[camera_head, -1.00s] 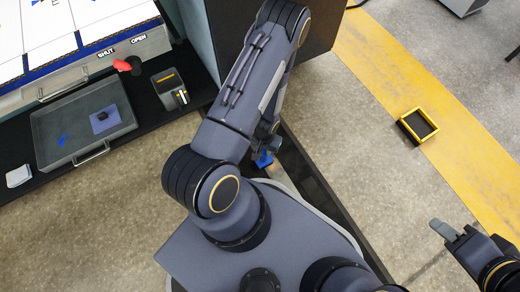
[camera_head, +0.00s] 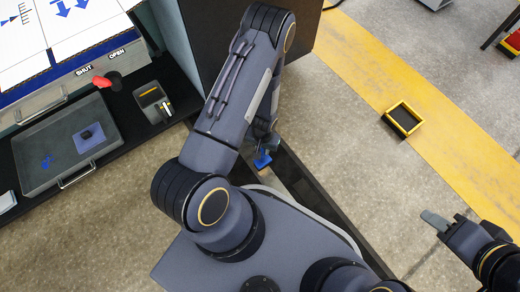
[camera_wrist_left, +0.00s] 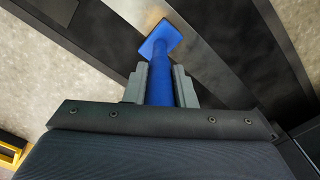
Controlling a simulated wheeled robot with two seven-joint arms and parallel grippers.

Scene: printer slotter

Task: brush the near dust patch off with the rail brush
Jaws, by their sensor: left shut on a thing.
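The rail brush shows its blue handle and square blue collar (camera_wrist_left: 160,60) in the left wrist view, and a bit of its blue (camera_head: 262,160) shows past my arm in the head view. My left gripper (camera_wrist_left: 160,85) is shut on the handle, one grey finger on each side. The collar lies over a grey metal rail (camera_wrist_left: 205,50); the bristles are hidden. A tan tint shows on the metal beyond the collar, but I cannot tell whether it is dust. My right gripper (camera_head: 436,221) is at the lower right, away from the brush; its finger gap is unclear.
A grey tray (camera_head: 40,176) with a dark block and blue marks sits on a black shelf at left, below the printer panel marked SHUT and OPEN (camera_head: 118,53). A yellow-rimmed black bin (camera_head: 403,118) stands by the yellow floor stripe (camera_head: 372,75). Open floor lies between.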

